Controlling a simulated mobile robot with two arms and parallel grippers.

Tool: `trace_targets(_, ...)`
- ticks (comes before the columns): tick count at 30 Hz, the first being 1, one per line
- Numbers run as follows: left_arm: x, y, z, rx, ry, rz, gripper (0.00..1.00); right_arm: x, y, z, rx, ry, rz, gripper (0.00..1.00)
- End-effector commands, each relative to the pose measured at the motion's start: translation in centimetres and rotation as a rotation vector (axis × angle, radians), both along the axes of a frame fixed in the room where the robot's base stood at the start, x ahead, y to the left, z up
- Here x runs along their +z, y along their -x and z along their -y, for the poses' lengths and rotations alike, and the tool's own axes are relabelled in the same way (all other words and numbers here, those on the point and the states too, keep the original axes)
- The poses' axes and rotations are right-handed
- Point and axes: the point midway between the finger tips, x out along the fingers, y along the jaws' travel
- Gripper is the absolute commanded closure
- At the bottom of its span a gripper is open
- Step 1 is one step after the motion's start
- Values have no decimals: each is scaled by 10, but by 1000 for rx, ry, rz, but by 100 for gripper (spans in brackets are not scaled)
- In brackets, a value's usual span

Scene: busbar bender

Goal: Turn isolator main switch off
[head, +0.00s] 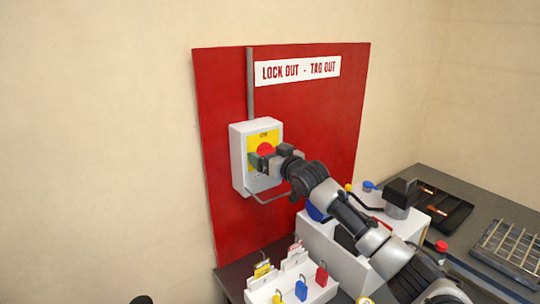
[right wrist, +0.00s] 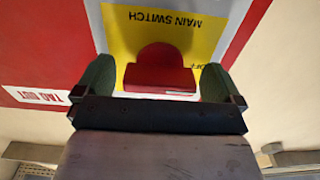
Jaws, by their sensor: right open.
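The isolator main switch is a red rotary knob (head: 265,149) on a yellow plate, on the front of a light grey box (head: 239,158). In the right wrist view the red knob (right wrist: 160,70) sits between my two green fingers, with a gap at each side. The yellow plate (right wrist: 205,20) reads MAIN SWITCH and OFF, upside down there. My right gripper (head: 260,162) is open at the knob's front and hides part of it in the head view. In the right wrist view the right gripper (right wrist: 157,83) straddles the knob without closing on it.
The box hangs on a red board (head: 320,120) with a LOCK OUT - TAG OUT sign (head: 298,71). Below stands a white holder (head: 318,294) with red, blue and yellow padlocks. A dark tray (head: 445,208) and a metal grate (head: 510,245) lie on the bench at right.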

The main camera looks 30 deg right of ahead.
Motion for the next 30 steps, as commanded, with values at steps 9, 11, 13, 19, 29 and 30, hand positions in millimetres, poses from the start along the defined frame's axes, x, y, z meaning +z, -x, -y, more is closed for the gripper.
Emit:
trace_targets(9,-10,0,0,0,0,0,57,-3,20,4,0,0,1,2)
trace_targets(11,-15,0,0,0,0,0,57,-4,30,4,1,2,1,2)
trace_targets(13,-20,0,0,0,0,0,57,-5,43,7,1,1,0,2)
trace_targets(19,-34,0,0,0,0,0,57,-4,79,11,0,2,0,2)
trace_targets(29,-42,0,0,0,0,0,57,-1,107,15,0,0,-1,2)
trace_targets(30,-42,0,0,0,0,0,57,-1,107,15,0,0,-1,2)
